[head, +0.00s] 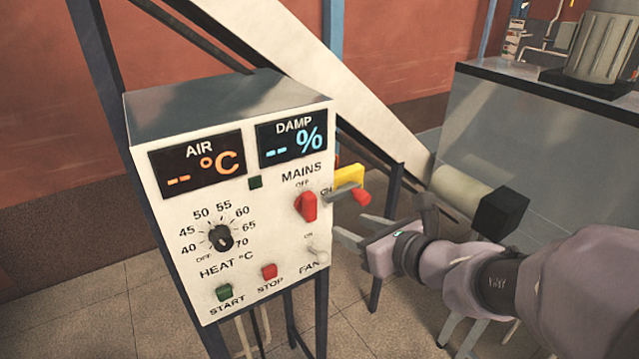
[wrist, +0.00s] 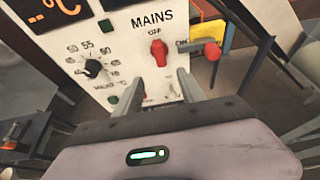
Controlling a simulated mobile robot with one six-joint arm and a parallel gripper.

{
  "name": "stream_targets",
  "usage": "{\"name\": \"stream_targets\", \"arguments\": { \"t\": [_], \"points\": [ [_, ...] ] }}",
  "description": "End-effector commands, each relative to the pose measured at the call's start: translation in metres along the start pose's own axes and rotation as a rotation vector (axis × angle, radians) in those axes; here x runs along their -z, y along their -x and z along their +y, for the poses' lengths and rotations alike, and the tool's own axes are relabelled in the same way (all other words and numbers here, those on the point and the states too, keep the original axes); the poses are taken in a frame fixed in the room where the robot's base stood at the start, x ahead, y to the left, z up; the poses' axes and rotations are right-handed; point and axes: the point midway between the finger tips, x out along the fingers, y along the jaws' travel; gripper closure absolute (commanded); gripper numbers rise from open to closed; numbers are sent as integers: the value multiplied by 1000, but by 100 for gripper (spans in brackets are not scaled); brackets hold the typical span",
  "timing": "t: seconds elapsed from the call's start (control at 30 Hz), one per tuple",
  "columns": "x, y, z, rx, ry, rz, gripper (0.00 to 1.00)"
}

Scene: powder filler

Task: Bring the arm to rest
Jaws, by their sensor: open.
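My gripper (head: 350,232) is open and empty, in front of the right part of the control box (head: 245,215). In the wrist view my gripper (wrist: 160,82) has its two fingers spread towards the panel below the red MAINS switch (wrist: 159,52). No finger can be seen holding anything, and whether a tip touches the panel cannot be told. The MAINS switch (head: 306,206) stands about upright, towards OFF. My arm reaches in from the lower right of the head view. The FAN toggle (head: 317,256) is left of the gripper.
The AIR display (head: 197,165) and DAMP display (head: 291,140) show dashes. The HEAT dial (head: 221,238), green START (head: 224,292) and red STOP (head: 269,271) buttons are on the box. A red-ended lever (head: 361,196) sticks out at its right. A grey cabinet (head: 520,130) stands at right.

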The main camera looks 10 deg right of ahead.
Motion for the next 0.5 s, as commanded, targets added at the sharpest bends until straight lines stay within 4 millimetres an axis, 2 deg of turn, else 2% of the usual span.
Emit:
{"name": "stream_targets", "arguments": {
  "t": [0.1,0.37,0.43,0.47,0.5],
  "points": [
    [0,8,0,1,-1,0,53],
    [1,7,1,-3,4,1,53],
    [11,3,14,-38,73,11,53],
    [20,0,28,-73,142,20,53],
    [39,-4,51,-138,274,37,53]
  ]
}}
